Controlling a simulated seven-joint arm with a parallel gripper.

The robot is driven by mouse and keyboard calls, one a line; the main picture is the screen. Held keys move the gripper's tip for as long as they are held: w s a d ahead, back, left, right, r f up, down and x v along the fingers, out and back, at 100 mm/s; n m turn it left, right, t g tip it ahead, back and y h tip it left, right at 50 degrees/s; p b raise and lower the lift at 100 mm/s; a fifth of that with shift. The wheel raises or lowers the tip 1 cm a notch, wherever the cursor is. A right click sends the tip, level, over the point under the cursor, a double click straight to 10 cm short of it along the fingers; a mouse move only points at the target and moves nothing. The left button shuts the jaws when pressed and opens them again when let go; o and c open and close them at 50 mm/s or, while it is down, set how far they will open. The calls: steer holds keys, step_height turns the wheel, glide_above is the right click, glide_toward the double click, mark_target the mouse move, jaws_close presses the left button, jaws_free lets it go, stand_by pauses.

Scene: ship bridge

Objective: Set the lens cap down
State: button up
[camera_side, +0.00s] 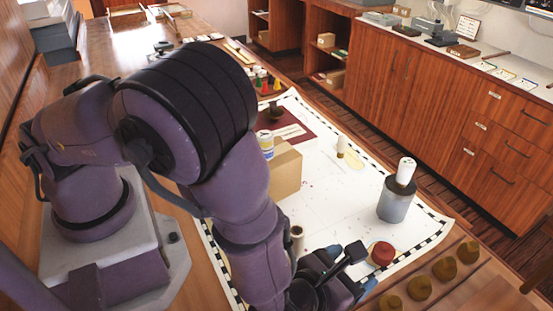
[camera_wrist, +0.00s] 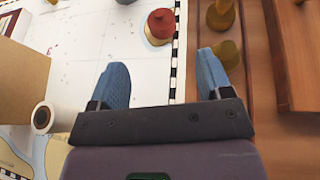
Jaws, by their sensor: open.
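My gripper (camera_side: 350,268) is low over the near edge of the white chart, left of a red round piece (camera_side: 381,254). In the wrist view my gripper (camera_wrist: 163,60) has its two blue fingers spread wide, with nothing between them but chart, checkered border and wood. I cannot pick out a lens cap for certain. A grey cylinder (camera_side: 395,205) with a white top stands upright on the chart further right.
A cardboard box (camera_side: 284,172) stands on the chart, with a small roll (camera_side: 297,238) near my arm; both show in the wrist view. Several yellowish-brown knobs (camera_side: 443,268) line the wooden strip at the near edge. The chart's middle (camera_side: 335,210) is largely clear.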

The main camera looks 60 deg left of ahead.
steer(key=a+r+n+g+y, duration=0.6)
steer(key=a+r+n+g, duration=0.2)
steer(key=a+r+n, duration=1)
steer(key=s+a+r+n+h, duration=0.2)
steer(key=s+r+n+h, duration=0.2)
steer(key=s+r+n, duration=0.2)
steer(key=s+a+r+n+h, duration=0.3)
steer(key=s+r+n+h, duration=0.1)
steer(key=s+n, duration=0.4)
steer(key=shift+r+n, duration=0.9)
steer(key=shift+n, duration=0.4)
steer(key=shift+s, duration=0.1)
